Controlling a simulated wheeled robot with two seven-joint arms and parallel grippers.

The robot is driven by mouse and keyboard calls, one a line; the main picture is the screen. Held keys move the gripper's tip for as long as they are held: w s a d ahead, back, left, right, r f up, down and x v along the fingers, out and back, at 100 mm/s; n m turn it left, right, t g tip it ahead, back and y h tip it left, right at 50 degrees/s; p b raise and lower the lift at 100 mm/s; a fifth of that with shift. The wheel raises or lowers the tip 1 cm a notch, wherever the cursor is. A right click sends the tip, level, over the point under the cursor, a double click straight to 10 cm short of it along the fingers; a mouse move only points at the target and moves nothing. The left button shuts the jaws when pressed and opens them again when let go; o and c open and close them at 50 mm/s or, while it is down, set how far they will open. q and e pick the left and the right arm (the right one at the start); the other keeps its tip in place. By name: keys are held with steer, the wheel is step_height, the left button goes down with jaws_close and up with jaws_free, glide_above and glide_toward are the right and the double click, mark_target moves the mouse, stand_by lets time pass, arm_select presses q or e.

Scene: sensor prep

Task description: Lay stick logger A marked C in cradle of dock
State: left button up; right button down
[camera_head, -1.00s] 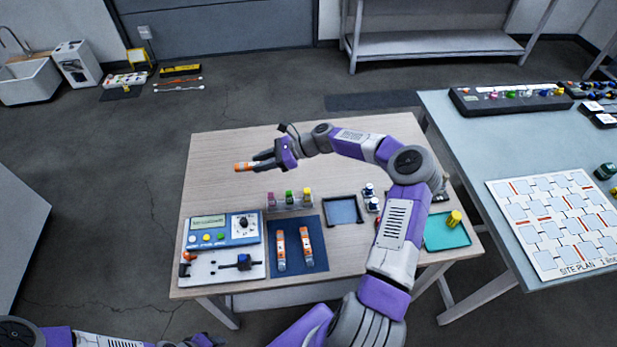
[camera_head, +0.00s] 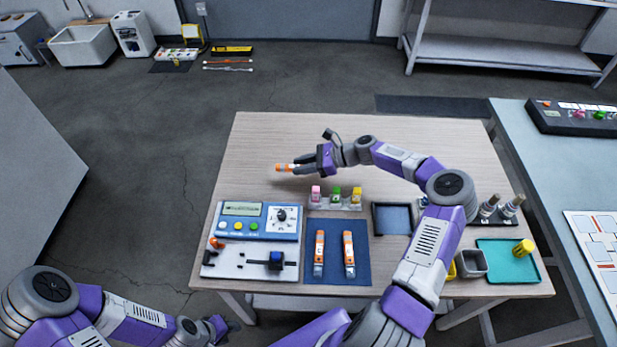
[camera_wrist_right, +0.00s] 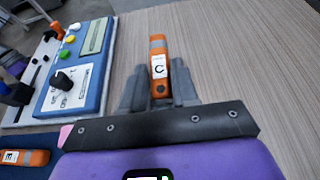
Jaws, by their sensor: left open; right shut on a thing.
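Stick logger A (camera_wrist_right: 158,50), orange with a grey band and a white label reading C, is in my right gripper (camera_head: 297,168). In the head view its orange end (camera_head: 282,168) points left, above the table's back part. The right wrist view shows the fingers on both sides of it. My left gripper (camera_head: 222,328) is open, low at the table's front left.
Two more orange sticks (camera_head: 319,250) (camera_head: 349,250) lie on a dark blue mat (camera_head: 334,272) right of the dock. A rack of coloured vials (camera_head: 336,197), a dark tray (camera_head: 392,218) and a teal tray (camera_head: 500,265) stand further right. The table's back left is clear.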

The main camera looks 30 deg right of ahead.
mark_target(303, 180)
steer(key=shift+f+b, duration=0.65)
steer(key=shift+f, duration=1.7)
steer(key=shift+f, duration=0.1)
steer(key=c, duration=0.8)
jaws_free()
steer(key=shift+c, duration=0.2)
steer(key=shift+s+d+r, duration=0.1)
steer(key=shift+d+r, duration=0.15)
steer(key=p+v, duration=0.2)
steer(key=v, duration=0.9)
steer(key=shift+s+d+p, duration=0.15)
steer(key=shift+p, duration=0.15)
